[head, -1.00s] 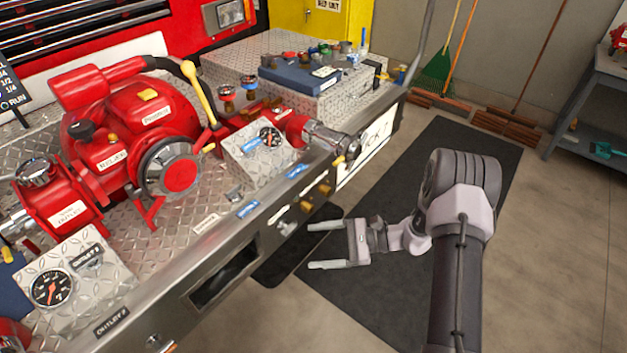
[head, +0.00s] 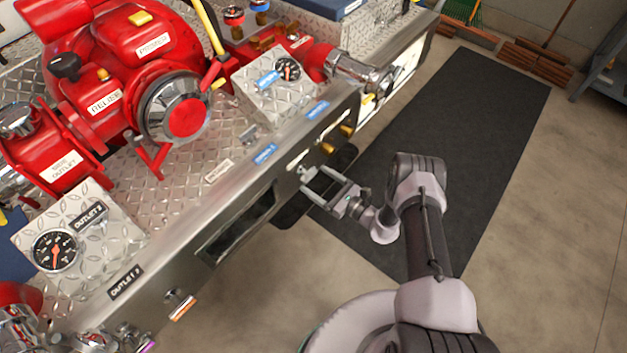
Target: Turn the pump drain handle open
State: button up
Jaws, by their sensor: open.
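A small silver valve handle (head: 306,172) sits on the front face of the metal bumper (head: 225,215), below the blue labels. It seems to be the drain handle, but I cannot read its label. My gripper (head: 313,178) is open, with its two fingers pointing at the bumper face. The fingertips are close to the silver handle, one to each side of it in the picture. I cannot tell whether they touch it or are still short of it. Nothing else shows between the fingers.
Brass caps (head: 328,148) stick out just right of the handle. A red pump (head: 150,75) and gauge panels (head: 275,85) stand on the bumper deck. An orange-tipped handle (head: 182,305) juts out at lower left. A dark mat (head: 445,130) covers clear floor at right.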

jog(key=shift+x, duration=1.1)
jog(key=c, duration=1.4)
jog(key=shift+o, duration=0.2)
jog(key=n, duration=0.4)
jog(key=shift+n, duration=0.4)
jog(key=o, duration=1.4)
jog(key=shift+c, duration=0.2)
jog(key=p+v, duration=0.4)
jog(key=v, duration=1.3)
jog(key=shift+s, duration=0.2)
